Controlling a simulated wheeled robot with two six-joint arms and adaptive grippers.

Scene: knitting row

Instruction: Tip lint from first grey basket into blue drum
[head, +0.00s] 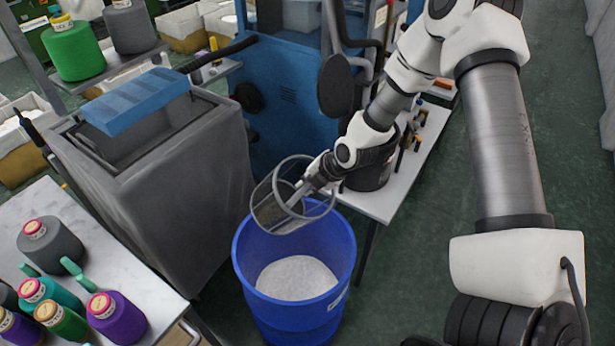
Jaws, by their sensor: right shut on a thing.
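The blue drum (294,322) stands open on the floor at the lower middle, with pale lint (297,278) inside it. A grey basket (277,211), see-through and round, is tilted on its side above the drum's far rim. My right gripper (308,190) is shut on the basket at its right side. Some grey-brown matter shows inside the basket, but I cannot tell how much lint it holds. My left gripper is not in view.
A grey cloth-sided bin (180,190) stands left of the drum. A white table (60,225) with several yarn cones is at the lower left. A white bench (412,160) with small tools is behind my right arm. Green floor is clear at right.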

